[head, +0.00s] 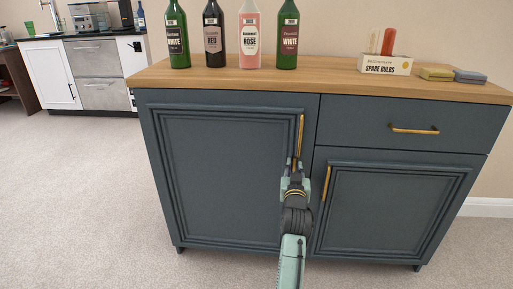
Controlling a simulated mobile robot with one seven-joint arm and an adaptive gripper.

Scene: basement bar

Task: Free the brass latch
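A dark blue-grey cabinet (215,170) with a wooden top stands in front of me. A long upright brass handle (301,128) is on the right edge of its tall left door. No separate brass latch can be made out. My gripper (294,163) is at the lower end of this handle, in front of the door edge. Its fingers are small and partly hide the handle's lower end. I cannot tell whether they touch it or are closed on it. The left door looks shut.
The drawer has a brass handle (414,130); the lower right door has another (326,184). Several bottles (250,38), a spare bulbs box (385,65) and sponges (436,73) stand on top. A white cabinet (52,75) is at the back left. Carpet (80,200) at left is clear.

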